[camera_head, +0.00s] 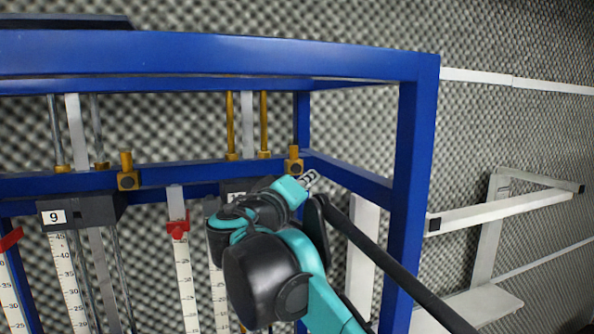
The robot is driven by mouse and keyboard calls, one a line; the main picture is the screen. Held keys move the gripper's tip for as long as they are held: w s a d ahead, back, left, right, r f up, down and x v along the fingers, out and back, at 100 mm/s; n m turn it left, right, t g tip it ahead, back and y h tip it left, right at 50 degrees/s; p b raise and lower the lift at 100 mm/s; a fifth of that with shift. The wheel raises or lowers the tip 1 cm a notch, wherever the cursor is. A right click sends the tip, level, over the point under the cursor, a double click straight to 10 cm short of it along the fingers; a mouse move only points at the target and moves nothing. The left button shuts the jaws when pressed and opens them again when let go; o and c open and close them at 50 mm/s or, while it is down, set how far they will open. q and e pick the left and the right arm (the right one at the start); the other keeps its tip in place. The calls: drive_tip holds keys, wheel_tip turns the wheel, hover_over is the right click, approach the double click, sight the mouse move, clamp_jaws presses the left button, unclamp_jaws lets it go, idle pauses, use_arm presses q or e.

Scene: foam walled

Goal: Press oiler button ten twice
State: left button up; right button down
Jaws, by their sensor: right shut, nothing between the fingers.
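The dark box (235,186) with a white label, partly covered by my right arm, hangs on the blue crossbar; its number is mostly hidden. A brass fitting (294,162) with a dark round face sits on the crossbar to the right of this box. My right gripper (310,179) is shut and empty, its fingertips just below and right of that fitting; whether they touch it I cannot tell. A similar brass fitting (128,172) sits to the right of the box labelled 9 (82,212). My left gripper is out of view.
A blue frame (417,150) surrounds the units, with its upright post right of my right gripper. White measuring scales (186,275) with red markers hang below the crossbar. A white bracket (500,212) is on the foam wall (510,130) at the right.

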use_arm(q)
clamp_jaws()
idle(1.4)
